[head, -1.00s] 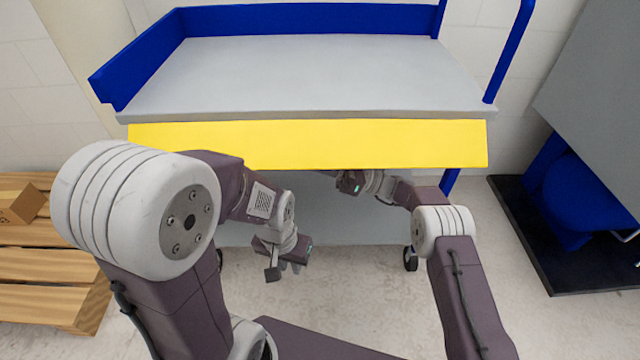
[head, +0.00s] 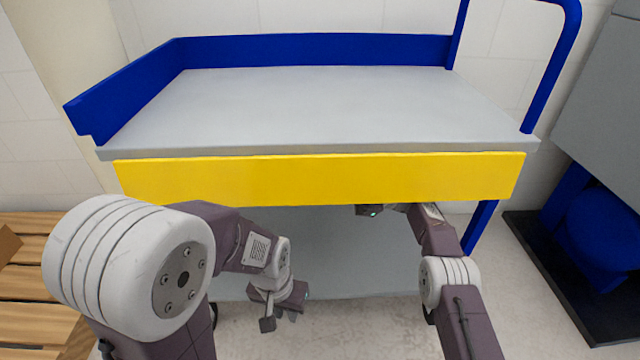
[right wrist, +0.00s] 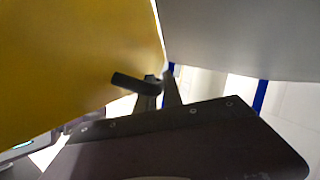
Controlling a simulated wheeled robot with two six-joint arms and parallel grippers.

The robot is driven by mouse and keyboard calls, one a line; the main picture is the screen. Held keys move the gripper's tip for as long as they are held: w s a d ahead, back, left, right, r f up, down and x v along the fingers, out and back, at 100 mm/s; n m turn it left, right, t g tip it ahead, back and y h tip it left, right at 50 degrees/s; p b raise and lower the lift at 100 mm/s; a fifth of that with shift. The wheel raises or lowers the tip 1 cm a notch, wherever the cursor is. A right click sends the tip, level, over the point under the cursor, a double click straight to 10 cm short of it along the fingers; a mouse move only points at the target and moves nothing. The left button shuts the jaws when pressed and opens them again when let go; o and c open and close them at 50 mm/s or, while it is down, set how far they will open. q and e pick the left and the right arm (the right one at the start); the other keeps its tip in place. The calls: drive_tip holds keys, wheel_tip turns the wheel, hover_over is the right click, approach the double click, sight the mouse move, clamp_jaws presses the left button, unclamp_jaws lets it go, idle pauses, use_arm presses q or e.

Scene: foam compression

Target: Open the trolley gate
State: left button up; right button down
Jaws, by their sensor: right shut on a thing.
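The yellow trolley gate (head: 320,181) sits along the front of the trolley, just below the front edge of its grey upper deck (head: 320,105). It also fills the left of the right wrist view (right wrist: 70,60). My right gripper (head: 370,210) is at the gate's lower edge, right of its middle, mostly hidden behind it. In the right wrist view its dark fingers (right wrist: 152,86) are at the gate's edge, shut on it; the exact contact is partly hidden. My left gripper (head: 279,316) hangs in front of the trolley, below the gate and apart from it; its jaw opening is unclear.
Blue side and back rails (head: 310,50) border the deck, with a blue handle post (head: 556,70) at the right. A lower grey shelf (head: 345,260) lies beneath. Wooden pallets (head: 30,305) stand at left, and a blue object on a black base (head: 555,265) at right.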

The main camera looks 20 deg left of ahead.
use_arm(q)
drive_tip(key=shift+w+a, duration=0.15)
drive_tip(key=shift+a, duration=0.1)
use_arm(e)
drive_tip(key=shift+w+r, duration=0.1)
drive_tip(key=shift+r, duration=0.05)
drive_tip(key=c, duration=1.5)
unclamp_jaws()
